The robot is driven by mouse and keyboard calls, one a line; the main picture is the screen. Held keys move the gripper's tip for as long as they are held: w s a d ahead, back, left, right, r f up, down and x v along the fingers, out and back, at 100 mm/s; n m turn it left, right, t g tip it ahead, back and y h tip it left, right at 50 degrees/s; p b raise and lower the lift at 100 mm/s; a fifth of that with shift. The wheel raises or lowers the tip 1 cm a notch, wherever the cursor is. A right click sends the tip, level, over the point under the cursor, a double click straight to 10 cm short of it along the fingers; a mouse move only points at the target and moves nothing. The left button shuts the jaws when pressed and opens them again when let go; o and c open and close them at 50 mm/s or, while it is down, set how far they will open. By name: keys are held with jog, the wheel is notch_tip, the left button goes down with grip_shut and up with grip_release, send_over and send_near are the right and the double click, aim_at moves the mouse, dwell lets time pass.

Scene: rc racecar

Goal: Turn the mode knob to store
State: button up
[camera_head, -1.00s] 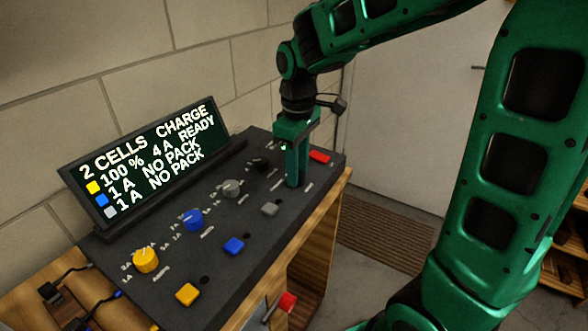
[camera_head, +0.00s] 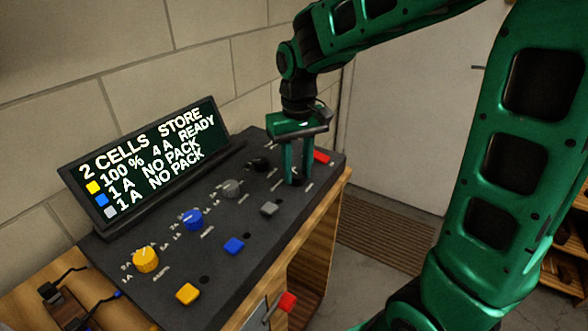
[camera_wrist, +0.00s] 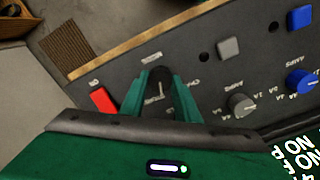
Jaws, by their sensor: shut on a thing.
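My green gripper (camera_head: 297,178) points down at the right end of the dark control panel (camera_head: 215,262). In the wrist view its fingers (camera_wrist: 160,88) are shut on a black knob (camera_wrist: 158,78) with a pale pointer line, one finger on each side. In the head view the fingers mostly hide this knob. The tilted display (camera_head: 150,160) reads "2 CELLS STORE" on its top line, with "100 % 4 A READY" and two "NO PACK" lines below.
Grey (camera_head: 232,188), blue (camera_head: 193,220) and yellow (camera_head: 145,260) knobs line the panel, with square buttons in front. A block wall stands behind.

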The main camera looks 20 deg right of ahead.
aim_at(298, 174)
dwell(0.4)
jog(key=o, duration=1.1)
jog(key=shift+c, duration=0.2)
notch_tip(298, 174, up, 11)
jog(key=shift+f, duration=0.15)
jog(key=shift+d, duration=0.15)
